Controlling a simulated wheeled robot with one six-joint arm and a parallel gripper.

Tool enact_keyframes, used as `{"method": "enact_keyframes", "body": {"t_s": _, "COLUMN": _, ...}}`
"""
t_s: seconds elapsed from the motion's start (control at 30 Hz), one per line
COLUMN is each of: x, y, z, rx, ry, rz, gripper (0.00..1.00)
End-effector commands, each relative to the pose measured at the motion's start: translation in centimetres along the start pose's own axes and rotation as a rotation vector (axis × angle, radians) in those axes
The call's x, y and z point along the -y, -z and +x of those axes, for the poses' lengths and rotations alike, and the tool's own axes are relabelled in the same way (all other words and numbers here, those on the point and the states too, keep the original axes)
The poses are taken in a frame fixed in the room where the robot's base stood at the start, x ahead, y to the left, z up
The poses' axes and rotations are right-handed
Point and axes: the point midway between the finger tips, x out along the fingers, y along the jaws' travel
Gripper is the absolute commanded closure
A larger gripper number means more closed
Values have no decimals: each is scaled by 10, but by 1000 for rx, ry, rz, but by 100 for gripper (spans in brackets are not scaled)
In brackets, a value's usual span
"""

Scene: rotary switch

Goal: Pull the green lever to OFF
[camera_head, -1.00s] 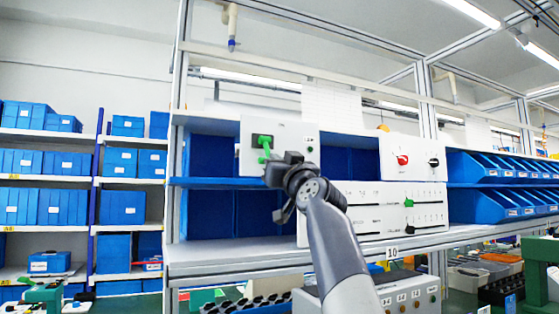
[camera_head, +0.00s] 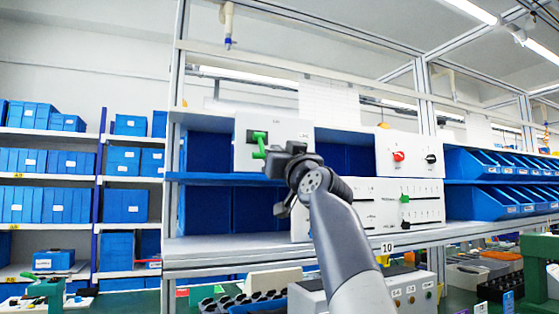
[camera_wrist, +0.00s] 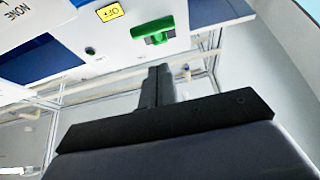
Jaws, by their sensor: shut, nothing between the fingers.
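The green lever (camera_head: 259,143) sits in a dark slot on a white panel box (camera_head: 241,153) on the rack's upper shelf. In the wrist view the lever (camera_wrist: 154,31) shows as a green bar on the white panel, beside a yellow OFF label (camera_wrist: 110,12). My gripper (camera_head: 272,160) is just right of and below the lever in the head view, partly in front of the box. In the wrist view its dark fingers (camera_wrist: 157,72) are together and empty, pointing toward the lever with a visible gap.
A second white box (camera_head: 409,155) with a red knob (camera_head: 398,156) and a black knob stands to the right. A slider panel (camera_head: 420,205) is on the level below. Blue bins (camera_head: 490,168) fill the far right. The blue shelf edge (camera_head: 210,179) runs under the lever box.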

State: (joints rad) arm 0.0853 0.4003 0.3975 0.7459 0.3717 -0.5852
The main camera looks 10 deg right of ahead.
Motion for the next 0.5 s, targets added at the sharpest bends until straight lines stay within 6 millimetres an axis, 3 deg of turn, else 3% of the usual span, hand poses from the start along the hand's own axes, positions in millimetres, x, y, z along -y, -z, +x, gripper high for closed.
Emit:
{"method": "enact_keyframes", "body": {"t_s": 0.03, "x": -1, "y": -22, "z": -5, "rx": 9, "ry": -1, "rz": 3, "gripper": 100}}
{"method": "enact_keyframes", "body": {"t_s": 0.1, "x": -1, "y": -32, "z": -10, "rx": 9, "ry": -1, "rz": 3, "gripper": 100}}
{"method": "enact_keyframes", "body": {"t_s": 0.5, "x": -1, "y": -79, "z": -28, "rx": 3, "ry": -2, "rz": 2, "gripper": 100}}
